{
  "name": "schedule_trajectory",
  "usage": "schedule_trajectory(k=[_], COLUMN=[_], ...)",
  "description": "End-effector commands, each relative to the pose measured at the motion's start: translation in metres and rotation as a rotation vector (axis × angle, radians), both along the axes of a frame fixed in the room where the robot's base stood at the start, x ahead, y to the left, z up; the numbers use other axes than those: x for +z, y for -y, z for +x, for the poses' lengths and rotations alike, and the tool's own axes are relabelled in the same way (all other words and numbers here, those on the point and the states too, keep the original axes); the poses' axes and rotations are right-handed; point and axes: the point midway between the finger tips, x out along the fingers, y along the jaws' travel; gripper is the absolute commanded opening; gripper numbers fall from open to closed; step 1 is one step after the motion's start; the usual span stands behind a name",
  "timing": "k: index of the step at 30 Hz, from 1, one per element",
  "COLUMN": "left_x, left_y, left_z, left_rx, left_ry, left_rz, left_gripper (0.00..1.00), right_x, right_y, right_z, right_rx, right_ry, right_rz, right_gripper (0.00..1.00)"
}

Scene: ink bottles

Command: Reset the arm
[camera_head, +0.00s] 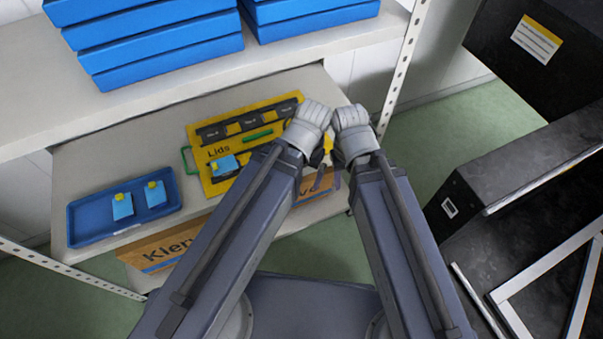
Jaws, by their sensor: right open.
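My two arms reach forward and their wrists come together over the right part of the work shelf. My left gripper (308,126) is at the right edge of the yellow board; its fingers are mostly hidden. My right gripper (350,136) is beside it, open, with no object visible in it. Two light blue ink bottles with yellow tops, one on the left (122,207) and one on the right (156,194), are in the blue tray (86,236). Another light blue item (226,166) is on the yellow board (205,185), apart from both grippers.
The board is marked "Lids" and has dark labelled slots (212,134) and a green piece (258,135). Blue bins (160,50) stand on the upper shelf. A perforated post (405,65) stands right of the shelf. Black cabinets (520,170) fill the right. A cardboard box (160,247) is below.

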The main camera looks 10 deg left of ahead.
Motion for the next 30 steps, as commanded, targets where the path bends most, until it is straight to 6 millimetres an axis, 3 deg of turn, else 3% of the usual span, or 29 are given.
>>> schedule_trajectory(k=[9,14,17,27,30], left_x=[0.001,0.014,0.034,0.127,0.141], left_y=[0.001,0.001,0.001,0.0,0.0], left_z=[0.0,0.0,0.0,0.0,0.0], left_rx=[-0.012,-0.011,-0.011,-0.009,-0.009], left_ry=[-0.001,-0.001,-0.001,-0.001,-0.001], left_rz=[-0.002,-0.002,-0.002,-0.001,-0.001], left_gripper=[1.0,1.0,1.0,1.0,1.0], right_x=[0.001,0.014,0.034,0.127,0.141], right_y=[0.0,0.0,0.0,0.0,0.0], right_z=[0.0,0.0,0.0,0.0,0.0], right_rx=[0.0,0.0,0.0,-0.001,-0.001], right_ry=[0.0,0.0,0.0,0.0,0.0], right_rz=[0.0,0.0,0.0,0.0,0.0], right_gripper=[0.5,0.5,0.5,0.5,0.5])
